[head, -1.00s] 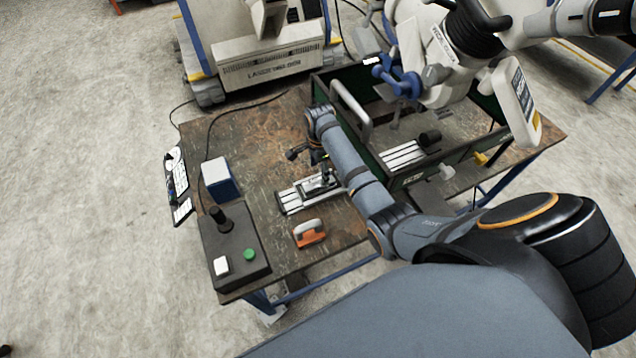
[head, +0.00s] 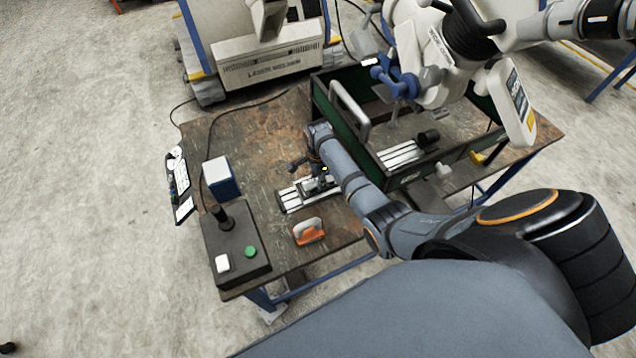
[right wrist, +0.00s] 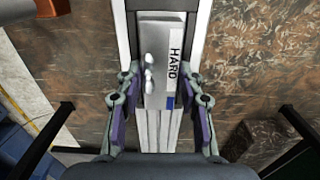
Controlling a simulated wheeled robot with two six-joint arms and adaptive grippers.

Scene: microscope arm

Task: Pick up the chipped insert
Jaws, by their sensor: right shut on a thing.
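The insert I see is a grey block with a HARD label and several pale marks on its left side (right wrist: 156,50). It sits on a slotted silver rail plate (right wrist: 152,130). In the head view this plate (head: 290,203) lies mid-table, and the insert is mostly hidden by my gripper. My right gripper (right wrist: 161,92) straddles the block, its fingertips shut on the block's two long sides; in the head view the right gripper (head: 315,182) is low over the plate. I cannot tell whether the pale marks are chips. My left gripper is not in view.
An orange-and-white handled tool (head: 309,232) lies in front of the plate. A button box (head: 236,258) and a blue-white box (head: 220,177) stand to the left. A green-walled bin (head: 400,172) is at the right under the microscope (head: 440,60).

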